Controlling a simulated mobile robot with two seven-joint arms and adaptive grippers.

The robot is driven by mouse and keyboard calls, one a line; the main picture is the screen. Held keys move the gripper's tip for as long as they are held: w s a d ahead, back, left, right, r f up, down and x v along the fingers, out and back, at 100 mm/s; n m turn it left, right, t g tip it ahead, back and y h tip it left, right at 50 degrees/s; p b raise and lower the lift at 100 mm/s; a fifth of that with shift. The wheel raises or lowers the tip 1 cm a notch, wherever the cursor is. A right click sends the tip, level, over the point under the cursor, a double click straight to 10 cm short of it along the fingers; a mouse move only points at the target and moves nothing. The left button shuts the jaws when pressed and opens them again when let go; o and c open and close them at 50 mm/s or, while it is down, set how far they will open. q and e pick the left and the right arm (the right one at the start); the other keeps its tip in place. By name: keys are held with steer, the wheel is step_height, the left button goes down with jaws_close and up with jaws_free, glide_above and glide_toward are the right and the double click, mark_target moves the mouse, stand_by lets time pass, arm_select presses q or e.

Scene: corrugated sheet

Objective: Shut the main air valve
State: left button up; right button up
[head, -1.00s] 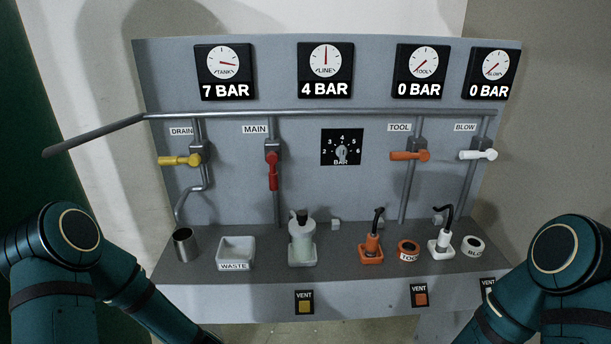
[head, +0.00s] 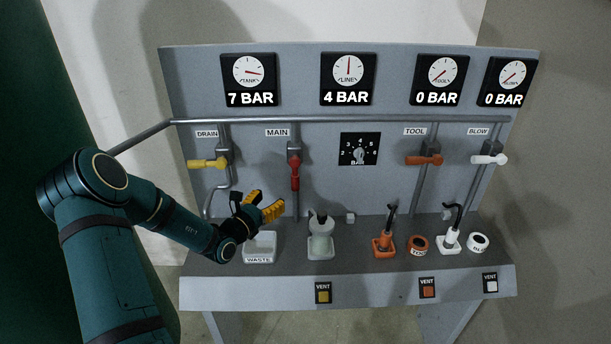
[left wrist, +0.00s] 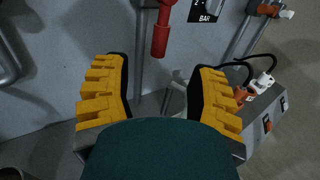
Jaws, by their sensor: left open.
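The main valve has a red handle (head: 295,173) that hangs straight down below the MAIN label on the grey panel. The red handle also shows at the top middle of the left wrist view (left wrist: 161,34). My left gripper (head: 262,206) has yellow-padded fingers and is open and empty. It is below and left of the red handle, above the waste tray, and apart from the handle. In the left wrist view the open fingers (left wrist: 158,95) lie below the handle in the picture. My right gripper is not in view.
The yellow drain handle (head: 208,163) is left of the main valve. The pressure dial (head: 359,150) is to its right. The LINE gauge (head: 346,79) reads 4 BAR.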

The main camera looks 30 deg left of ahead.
mark_target(292, 180)
arm_select(q)
steer(key=w, duration=1.3)
steer(key=shift+w+d+f, duration=0.1)
steer(key=shift+w+d, duration=0.05)
steer(key=shift+d, duration=0.2)
jaws_close()
